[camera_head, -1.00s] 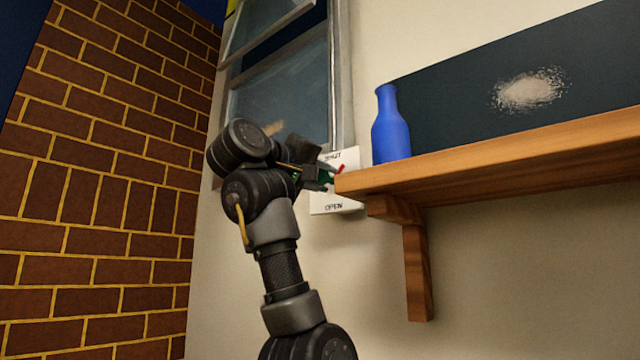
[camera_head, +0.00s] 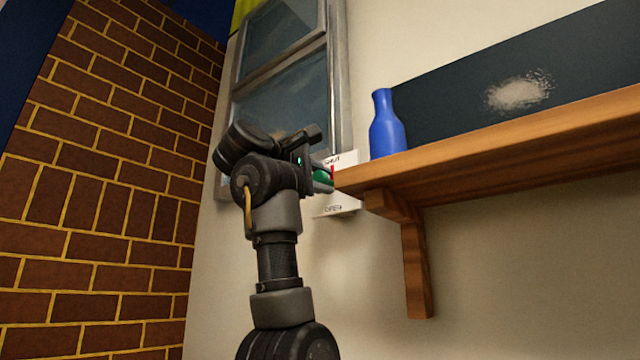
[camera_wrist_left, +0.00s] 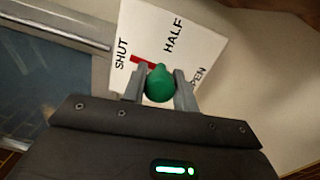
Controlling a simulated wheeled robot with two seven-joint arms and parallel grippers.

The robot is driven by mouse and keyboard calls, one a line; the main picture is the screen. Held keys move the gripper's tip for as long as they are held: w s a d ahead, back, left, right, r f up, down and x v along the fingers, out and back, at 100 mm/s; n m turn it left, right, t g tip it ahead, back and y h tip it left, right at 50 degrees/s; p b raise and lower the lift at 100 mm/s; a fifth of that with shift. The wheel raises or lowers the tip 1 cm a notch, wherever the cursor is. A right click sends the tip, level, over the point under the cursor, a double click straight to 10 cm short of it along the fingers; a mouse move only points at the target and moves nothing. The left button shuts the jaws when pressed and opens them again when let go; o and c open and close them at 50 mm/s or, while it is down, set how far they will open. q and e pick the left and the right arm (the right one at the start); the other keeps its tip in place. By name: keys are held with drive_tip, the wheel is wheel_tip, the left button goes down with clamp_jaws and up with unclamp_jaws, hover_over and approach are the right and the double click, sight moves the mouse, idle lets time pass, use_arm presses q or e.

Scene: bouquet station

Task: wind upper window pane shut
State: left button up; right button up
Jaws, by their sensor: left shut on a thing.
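The window's upper pane (camera_head: 280,42) is at the top of the head view and sits about in line with its grey frame (camera_head: 334,75); a small gap cannot be ruled out. A white dial plate (camera_head: 345,200) marked SHUT, HALF and OPEN is on the wall below; it also shows in the wrist view (camera_wrist_left: 195,45). My left gripper (camera_head: 322,176) is shut on the green knob (camera_wrist_left: 160,84), one finger on each side. The knob's red pointer (camera_wrist_left: 143,62) points towards SHUT. The wrist hides part of OPEN. My right gripper is out of view.
A wooden shelf (camera_head: 480,150) on a bracket (camera_head: 415,260) juts out close to the right of my left gripper. A blue bottle (camera_head: 386,128) and a dark panel (camera_head: 450,95) stand on it. A brick wall (camera_head: 95,190) is at the left.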

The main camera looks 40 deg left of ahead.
use_arm(q)
drive_tip(key=shift+n, duration=0.4)
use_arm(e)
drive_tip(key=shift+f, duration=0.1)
use_arm(q)
drive_tip(key=o, duration=1)
drive_tip(key=shift+c, duration=0.2)
drive_tip(key=shift+s, duration=0.15)
drive_tip(key=s+b, duration=0.4)
drive_tip(key=s, duration=0.6)
drive_tip(key=shift+s+f+b, duration=0.2)
drive_tip(key=shift+s+b, duration=0.05)
drive_tip(key=shift+b, duration=0.15)
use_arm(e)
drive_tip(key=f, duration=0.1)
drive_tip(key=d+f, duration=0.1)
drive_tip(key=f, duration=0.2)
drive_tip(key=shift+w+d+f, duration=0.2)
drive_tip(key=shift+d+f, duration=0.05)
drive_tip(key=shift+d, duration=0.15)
